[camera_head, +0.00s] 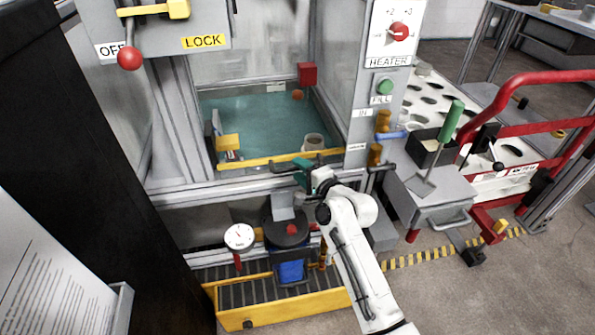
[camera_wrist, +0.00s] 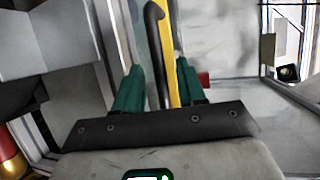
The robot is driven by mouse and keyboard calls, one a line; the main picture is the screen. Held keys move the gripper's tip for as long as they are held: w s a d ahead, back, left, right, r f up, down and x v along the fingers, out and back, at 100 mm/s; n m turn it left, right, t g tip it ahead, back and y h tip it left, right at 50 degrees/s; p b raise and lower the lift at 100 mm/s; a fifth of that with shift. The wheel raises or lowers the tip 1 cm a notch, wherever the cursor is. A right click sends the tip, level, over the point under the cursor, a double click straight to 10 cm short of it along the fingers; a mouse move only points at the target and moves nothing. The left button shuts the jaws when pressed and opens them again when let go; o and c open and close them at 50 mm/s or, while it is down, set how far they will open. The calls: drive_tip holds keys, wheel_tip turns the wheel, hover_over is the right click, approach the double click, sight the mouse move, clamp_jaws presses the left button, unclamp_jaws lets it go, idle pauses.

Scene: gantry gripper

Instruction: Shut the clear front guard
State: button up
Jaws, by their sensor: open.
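A yellow bar (camera_head: 255,162) runs across the front opening of the machine, and a black handle (camera_head: 284,168) sits along it. The bar looks like the lower edge of the clear front guard; its pane is hard to make out, and I cannot tell how far it is open. My gripper (camera_head: 302,168) is at the bar, right of its middle. In the wrist view, my gripper (camera_wrist: 160,72) has its two green fingers apart. The yellow bar (camera_wrist: 168,45) and the hooked black handle (camera_wrist: 154,30) lie between or just beyond them; contact is unclear.
A teal tank (camera_head: 255,120) lies behind the bar, with a yellow block (camera_head: 228,142) and a pale cup (camera_head: 313,142) inside. A gauge (camera_head: 239,237) and yellow tray (camera_head: 270,312) are below. A red-railed cart (camera_head: 530,128) stands right.

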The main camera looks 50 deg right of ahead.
drive_tip(key=shift+x, duration=0.9)
clamp_jaws()
